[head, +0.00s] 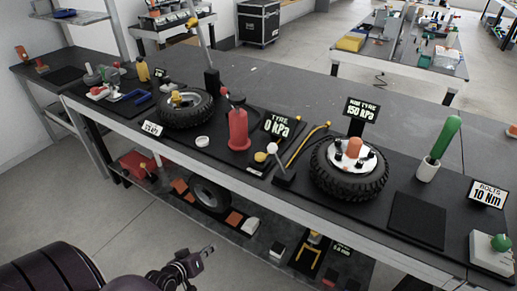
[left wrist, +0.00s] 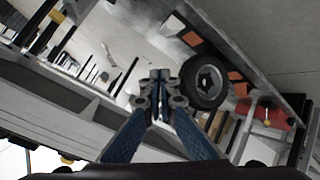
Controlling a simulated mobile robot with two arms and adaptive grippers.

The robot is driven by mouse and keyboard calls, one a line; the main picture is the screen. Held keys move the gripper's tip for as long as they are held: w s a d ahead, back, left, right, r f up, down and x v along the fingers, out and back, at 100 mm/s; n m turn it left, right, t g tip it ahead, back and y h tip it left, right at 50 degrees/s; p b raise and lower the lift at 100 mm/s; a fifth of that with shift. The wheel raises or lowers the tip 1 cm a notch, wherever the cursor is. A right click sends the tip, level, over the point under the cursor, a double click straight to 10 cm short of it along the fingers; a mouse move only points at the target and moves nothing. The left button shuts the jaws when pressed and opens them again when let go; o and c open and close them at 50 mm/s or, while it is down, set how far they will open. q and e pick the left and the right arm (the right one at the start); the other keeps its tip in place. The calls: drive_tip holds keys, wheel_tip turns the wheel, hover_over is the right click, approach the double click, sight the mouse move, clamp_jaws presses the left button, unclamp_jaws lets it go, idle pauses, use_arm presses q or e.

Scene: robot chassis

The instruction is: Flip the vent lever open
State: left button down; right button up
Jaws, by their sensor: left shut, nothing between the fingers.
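A small lever with a pale knob (head: 272,147) rises from a black block (head: 284,179) on the workbench, beside a yellow knob (head: 260,157). Which part is the vent lever I cannot tell for sure. A red cylinder (head: 238,130) stands just left of it, with a sign reading "TYRE 0 kPa" (head: 278,126) behind. My left gripper (head: 208,250) is shut and empty, low in front of the bench and well apart from the lever. In the left wrist view its fingers (left wrist: 160,80) meet, with the lower shelf beyond. My right gripper is not in view.
A wheel (head: 350,180) with a "150 kPa" sign (head: 362,109) stands right of the lever, and another wheel (head: 185,108) left of the red cylinder. A yellow hose (head: 308,143) lies between. The bench's front edge (head: 215,165) separates my gripper from these things.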

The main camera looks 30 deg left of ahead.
sight(277, 158)
use_arm(q)
drive_tip(key=w+r+n+t, duration=0.2)
drive_tip(key=w+r, duration=0.1)
drive_tip(key=r, duration=0.8)
drive_tip(key=w+d+r+n+t+h, duration=0.1)
drive_tip(key=w+r, duration=0.3)
drive_tip(key=r, duration=0.7)
drive_tip(key=w+d+r+n+t+h, duration=0.1)
drive_tip(key=w+r+n+t, duration=0.2)
drive_tip(key=r, duration=0.9)
drive_tip(key=shift+w+d+n+t, duration=0.15)
drive_tip(key=shift+w+n+t, duration=0.25)
drive_tip(key=shift+w, duration=0.3)
drive_tip(key=shift+w+r, duration=0.1)
drive_tip(key=shift+w, duration=0.05)
drive_tip(key=w+d+f+p, duration=0.1)
drive_tip(key=w+d+p, duration=0.2)
drive_tip(key=w, duration=0.7)
drive_tip(key=shift+w+d, duration=0.25)
drive_tip(key=shift+d, duration=0.45)
drive_tip(key=shift+r, duration=0.1)
